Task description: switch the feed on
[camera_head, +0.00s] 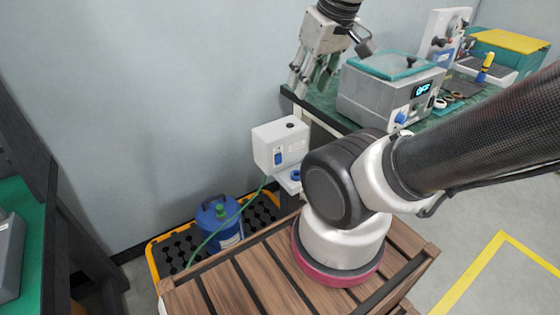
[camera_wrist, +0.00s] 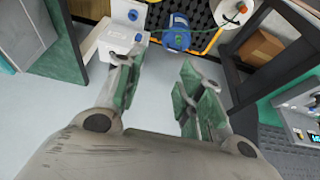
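A white feed box (camera_head: 280,143) stands low against the wall, with a blue switch (camera_head: 278,157) on its front. I cannot tell the switch's position. A white fixture (camera_wrist: 122,32) with a blue part shows at the top of the wrist view, near the blue container (camera_wrist: 177,32). My gripper (camera_head: 312,82) is above the feed box, fingers pointing down, clear of it. In the wrist view my gripper (camera_wrist: 160,62) has its fingers apart with nothing between them.
A grey device (camera_head: 385,90) with a teal lid and small display stands on the green bench right of my gripper. A yellow-edged black tray (camera_head: 172,252) holds the container. A dark bench frame stands at left.

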